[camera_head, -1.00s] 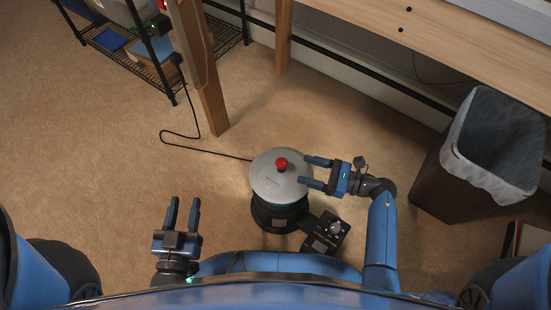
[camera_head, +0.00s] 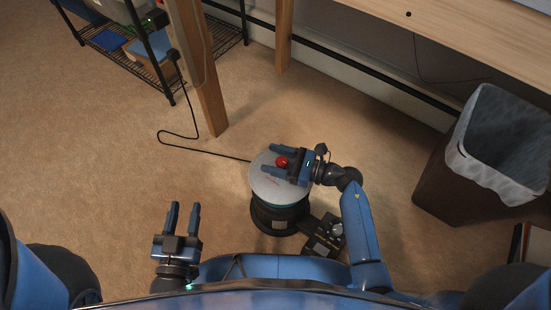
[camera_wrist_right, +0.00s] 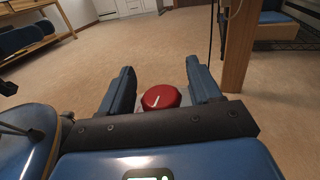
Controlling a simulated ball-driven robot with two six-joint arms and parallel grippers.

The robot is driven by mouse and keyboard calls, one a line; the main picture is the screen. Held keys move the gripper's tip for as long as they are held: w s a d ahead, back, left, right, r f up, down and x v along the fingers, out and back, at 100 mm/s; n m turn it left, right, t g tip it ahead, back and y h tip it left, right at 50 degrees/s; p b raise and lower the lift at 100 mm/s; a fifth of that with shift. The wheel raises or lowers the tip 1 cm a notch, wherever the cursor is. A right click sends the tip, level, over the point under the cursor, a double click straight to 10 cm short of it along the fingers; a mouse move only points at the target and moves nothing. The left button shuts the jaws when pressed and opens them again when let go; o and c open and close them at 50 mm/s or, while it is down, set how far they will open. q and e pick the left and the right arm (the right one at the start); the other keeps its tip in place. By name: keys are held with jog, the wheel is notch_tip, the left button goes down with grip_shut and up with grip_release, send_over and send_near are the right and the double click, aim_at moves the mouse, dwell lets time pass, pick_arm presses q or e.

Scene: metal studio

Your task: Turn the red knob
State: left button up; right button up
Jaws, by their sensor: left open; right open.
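The red knob (camera_head: 282,161) sits on top of a round silver disc (camera_head: 266,188) on a dark cylindrical base. My right gripper (camera_head: 272,160) is open over the disc, with one finger on each side of the knob. In the right wrist view the red knob (camera_wrist_right: 160,97), with a white line on its top, lies between the two open fingers (camera_wrist_right: 160,88). Gaps show between it and both fingers. My left gripper (camera_head: 183,212) is open and empty, left of the disc and apart from it.
A black box with a small dial (camera_head: 326,236) adjoins the base at lower right. A black cable (camera_head: 205,151) runs across the floor to the device. A wooden post (camera_head: 207,90) stands behind, and a lined bin (camera_head: 440,185) stands at right. The floor at left is clear.

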jog(key=c, duration=1)
